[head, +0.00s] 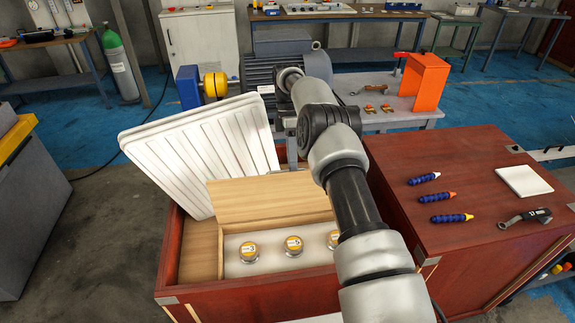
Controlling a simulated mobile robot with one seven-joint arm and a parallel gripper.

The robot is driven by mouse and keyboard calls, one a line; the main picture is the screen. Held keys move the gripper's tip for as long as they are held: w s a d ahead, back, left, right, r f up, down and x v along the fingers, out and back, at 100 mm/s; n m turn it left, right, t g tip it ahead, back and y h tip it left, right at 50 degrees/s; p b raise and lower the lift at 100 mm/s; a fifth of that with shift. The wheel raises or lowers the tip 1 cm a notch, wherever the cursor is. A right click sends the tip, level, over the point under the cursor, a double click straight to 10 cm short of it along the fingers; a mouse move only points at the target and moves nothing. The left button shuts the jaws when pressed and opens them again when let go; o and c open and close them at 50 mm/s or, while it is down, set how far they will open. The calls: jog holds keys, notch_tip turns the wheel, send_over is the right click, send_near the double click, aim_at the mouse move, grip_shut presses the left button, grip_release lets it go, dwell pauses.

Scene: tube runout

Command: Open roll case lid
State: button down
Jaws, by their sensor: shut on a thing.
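The roll case (221,250) is a light wooden box set inside a red-brown wooden chest. Its plain wooden lid (262,203) is raised and leans back, so the inside shows. Several round rolls with yellow labels, such as one at the left (249,252), sit in a pale insert. My gripper (291,163) points down at the lid's upper edge, behind my forearm. It is shut on the lid, though its fingertips are small and partly hidden. My arm also covers the right end of the case.
A white ribbed panel (200,150) leans back behind the case at left. The red-brown cabinet top (470,260) at right carries blue-bodied tubes (452,218), a white pad (524,181) and a dark tool (526,217). An orange bracket (424,82) stands on the bench behind. Floor at left is clear.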

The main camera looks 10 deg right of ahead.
jog(key=shift+f, duration=0.65)
jog(key=c, duration=1.8)
grip_release()
jog(key=shift+w, duration=0.2)
jog(key=shift+c, duration=0.2)
notch_tip(320, 180, up, 10)
jog(key=p, duration=0.1)
jog(key=shift+r, duration=0.15)
jog(key=shift+s, duration=0.1)
jog(key=s+a+r+m+t, duration=0.1)
jog(key=s+r+m+t, duration=0.3)
jog(key=r, duration=0.7)
jog(key=s+r+m+t, duration=0.1)
jog(key=s+r+m, duration=0.4)
jog(key=r, duration=0.6)
jog(key=s+r+m+t, duration=0.2)
jog(key=s+m+t, duration=0.15)
jog(key=s, duration=1.05)
jog(key=s+d+f+m+t, duration=0.1)
jog(key=s+f+m, duration=0.4)
jog(key=s, duration=0.6)
jog(key=shift+s+d+f+t, duration=0.3)
jog(key=shift+s+f+t, duration=0.1)
jog(key=shift+f+t, duration=0.25)
